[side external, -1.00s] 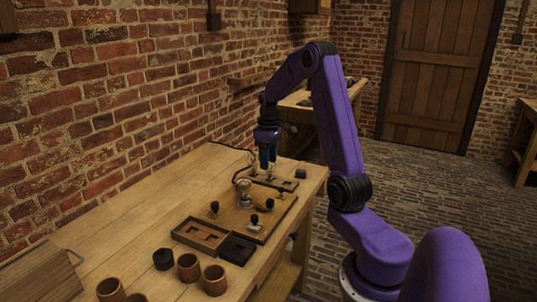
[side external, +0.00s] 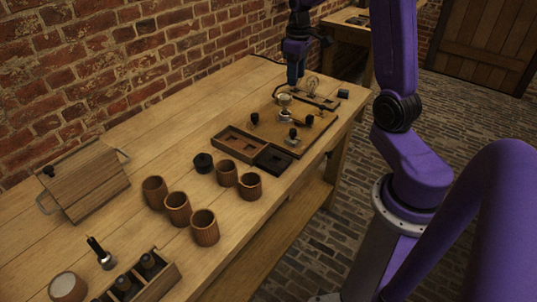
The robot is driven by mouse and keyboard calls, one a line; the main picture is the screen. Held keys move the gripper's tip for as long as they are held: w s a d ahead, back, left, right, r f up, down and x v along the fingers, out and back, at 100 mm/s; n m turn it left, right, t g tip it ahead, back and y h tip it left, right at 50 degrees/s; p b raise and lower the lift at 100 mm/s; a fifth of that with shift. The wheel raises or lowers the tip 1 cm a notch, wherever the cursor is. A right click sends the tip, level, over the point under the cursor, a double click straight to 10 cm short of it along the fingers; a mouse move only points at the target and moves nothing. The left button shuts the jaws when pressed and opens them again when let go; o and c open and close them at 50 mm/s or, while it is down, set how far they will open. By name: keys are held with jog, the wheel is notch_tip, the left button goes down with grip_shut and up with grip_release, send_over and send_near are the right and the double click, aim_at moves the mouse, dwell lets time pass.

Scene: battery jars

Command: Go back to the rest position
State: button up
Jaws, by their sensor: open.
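My gripper (side external: 294,82) is dark with blue fingers and points down at the far end of the workbench. It is open, and I see nothing between its fingers. It is just left of a clear glass bulb (side external: 313,84) in the picture. A wooden board (side external: 300,142) with several black-knobbed posts and a pale metal-and-glass fitting (side external: 285,101) lies below and nearer the camera. Several brown wooden jars stand on the bench, one of them (side external: 204,227) nearest the front edge. Whether my fingertips touch anything is too small to tell.
A two-compartment wooden tray (side external: 239,145) and a black tray (side external: 273,161) adjoin the board. A black round piece (side external: 203,163), a wooden case with handles (side external: 85,180), a rack of dark bottles (side external: 140,278) and a black-handled tool (side external: 101,253) share the bench.

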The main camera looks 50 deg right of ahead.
jog(key=s+a+r+n, duration=0.1)
jog(key=s+a+n, duration=0.25)
jog(key=a, duration=0.65)
jog(key=s+a+r+n, duration=0.15)
jog(key=s+a, duration=0.35)
jog(key=a, duration=0.6)
jog(key=s+a+f+n, duration=0.1)
jog(key=s+a+n, duration=0.1)
jog(key=s, duration=0.6)
jog(key=s+a+n, duration=0.3)
jog(key=s, duration=0.5)
jog(key=shift+s+f+n, duration=0.4)
